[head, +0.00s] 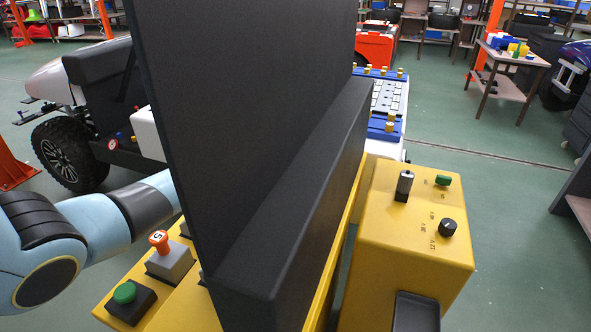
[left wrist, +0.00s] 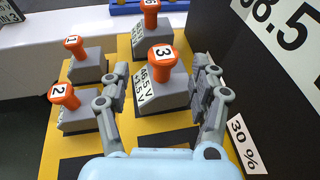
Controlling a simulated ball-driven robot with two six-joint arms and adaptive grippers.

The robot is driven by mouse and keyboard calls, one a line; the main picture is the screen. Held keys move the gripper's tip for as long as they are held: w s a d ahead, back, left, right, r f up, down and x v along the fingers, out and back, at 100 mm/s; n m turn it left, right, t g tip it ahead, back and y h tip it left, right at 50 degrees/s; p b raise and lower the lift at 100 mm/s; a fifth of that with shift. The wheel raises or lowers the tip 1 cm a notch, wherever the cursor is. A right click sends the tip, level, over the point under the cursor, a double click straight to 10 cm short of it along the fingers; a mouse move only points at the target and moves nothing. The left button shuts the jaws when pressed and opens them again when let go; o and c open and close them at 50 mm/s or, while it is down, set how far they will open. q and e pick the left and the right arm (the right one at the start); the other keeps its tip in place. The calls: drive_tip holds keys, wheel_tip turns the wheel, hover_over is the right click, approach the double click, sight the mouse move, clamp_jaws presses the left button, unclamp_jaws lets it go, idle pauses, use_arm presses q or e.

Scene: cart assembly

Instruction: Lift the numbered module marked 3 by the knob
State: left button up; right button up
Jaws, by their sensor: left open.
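The module marked 3 (left wrist: 163,92) shows in the left wrist view as a grey block with an orange knob (left wrist: 163,58) on top, standing on a yellow surface (left wrist: 108,155). My left gripper (left wrist: 161,72) is open, one finger on each side of this module; I cannot tell whether either finger touches it. In the head view, module 3 and my left gripper are hidden behind the large black panel (head: 270,110). My right gripper is not in view.
Modules marked 1 (left wrist: 86,62), 2 (left wrist: 75,108) and 6 (left wrist: 150,35) stand close by. In the head view, a module marked 5 (head: 168,262) and a green button (head: 124,292) sit left of the panel. A yellow control box (head: 390,240) stands right of it.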

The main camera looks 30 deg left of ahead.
sight(294, 141)
use_arm(q)
drive_tip(key=b+x, duration=0.3)
drive_tip(key=x, duration=0.2)
drive_tip(key=shift+d+r, duration=0.15)
drive_tip(key=shift+d, duration=0.05)
drive_tip(key=shift+r, duration=0.15)
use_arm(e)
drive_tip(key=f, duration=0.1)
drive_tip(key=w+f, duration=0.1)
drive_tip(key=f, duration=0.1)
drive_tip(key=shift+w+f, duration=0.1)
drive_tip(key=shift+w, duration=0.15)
use_arm(q)
drive_tip(key=shift+c, duration=0.4)
clamp_jaws()
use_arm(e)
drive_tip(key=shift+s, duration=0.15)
